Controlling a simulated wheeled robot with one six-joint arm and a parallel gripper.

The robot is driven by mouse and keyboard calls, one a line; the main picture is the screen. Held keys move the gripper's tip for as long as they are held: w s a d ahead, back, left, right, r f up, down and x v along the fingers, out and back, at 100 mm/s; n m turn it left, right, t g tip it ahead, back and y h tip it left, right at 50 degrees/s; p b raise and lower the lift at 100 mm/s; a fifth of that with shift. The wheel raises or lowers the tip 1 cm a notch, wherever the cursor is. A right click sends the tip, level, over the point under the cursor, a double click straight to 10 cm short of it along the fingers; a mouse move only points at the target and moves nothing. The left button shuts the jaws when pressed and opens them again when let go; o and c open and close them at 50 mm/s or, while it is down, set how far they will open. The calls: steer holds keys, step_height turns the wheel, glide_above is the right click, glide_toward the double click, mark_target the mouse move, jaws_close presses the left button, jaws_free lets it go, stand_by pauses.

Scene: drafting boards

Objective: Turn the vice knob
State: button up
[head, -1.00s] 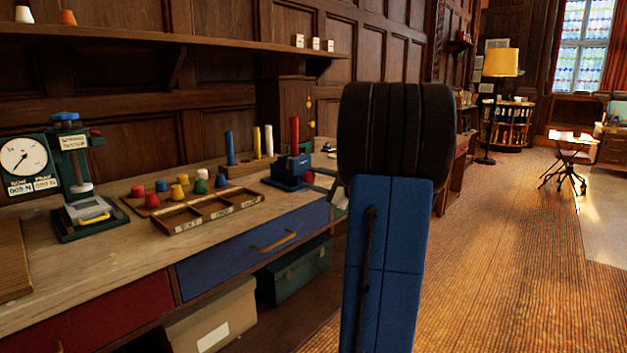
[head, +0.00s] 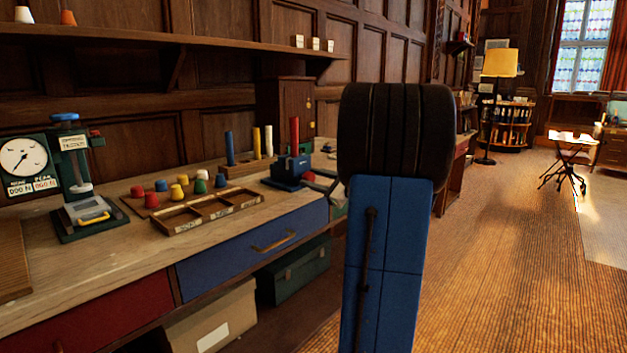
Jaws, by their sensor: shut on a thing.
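The blue vice (head: 287,172) stands on the right part of the workbench, with an upright red rod (head: 294,132) in its jaws. Its red knob (head: 308,176) shows small on the vice's right side. My gripper (head: 314,181) shows only in part, small, at the knob, coming from the right. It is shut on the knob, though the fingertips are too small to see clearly. My large blue and black arm hides the rest of the gripper and the bench's right end.
A wooden divided tray (head: 207,212) and several coloured pegs lie left of the vice. A holder with blue and yellow rods (head: 243,166) stands behind. A spring tester (head: 70,180) stands at the left. A blue drawer (head: 252,250) is below the bench top. Open floor lies to the right.

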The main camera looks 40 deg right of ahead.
steer(key=o, duration=1)
steer(key=shift+o, duration=0.2)
steer(key=s+d, duration=0.1)
steer(key=s, duration=1.6)
steer(key=shift+s+d, duration=0.15)
steer(key=shift+s, duration=0.1)
